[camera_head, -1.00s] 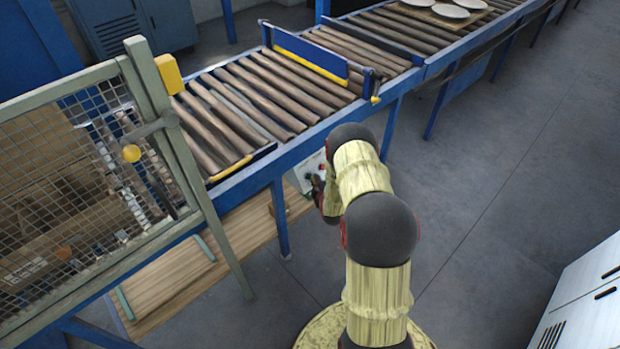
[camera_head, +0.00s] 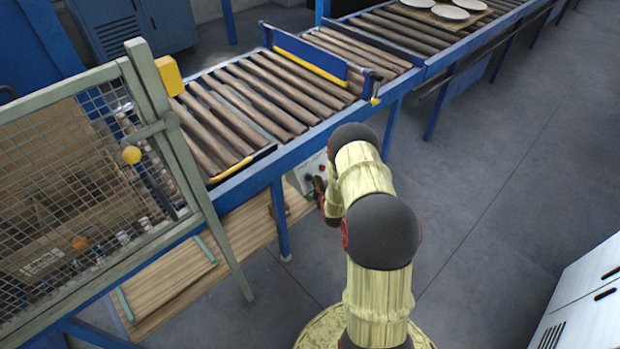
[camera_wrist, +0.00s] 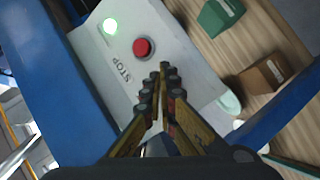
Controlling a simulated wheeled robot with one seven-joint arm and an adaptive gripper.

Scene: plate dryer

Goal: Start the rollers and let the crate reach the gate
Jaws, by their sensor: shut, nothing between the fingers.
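The brown rollers (camera_head: 240,105) form a conveyor running from lower left to upper right. A brown carton-like crate (camera_head: 50,215) with a pale label shows behind the wire mesh at the left, partly hidden. A blue gate-like barrier (camera_head: 308,62) with a yellow lower edge stands across the rollers. A pale control box (camera_wrist: 85,45) under the conveyor has a lit green button (camera_wrist: 110,25) and a red button (camera_wrist: 143,47) beside the word STOP. My gripper (camera_wrist: 163,70) is shut and empty in front of the box, with its tips below the red button in the picture.
A wire mesh panel (camera_head: 60,190) with a yellow knob (camera_head: 131,154) stands at the left. White plates (camera_head: 450,11) lie on a board farther along the conveyor. A blue leg (camera_head: 280,220) stands near my arm. The floor to the right is open, with a white cabinet (camera_head: 590,300) at the edge.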

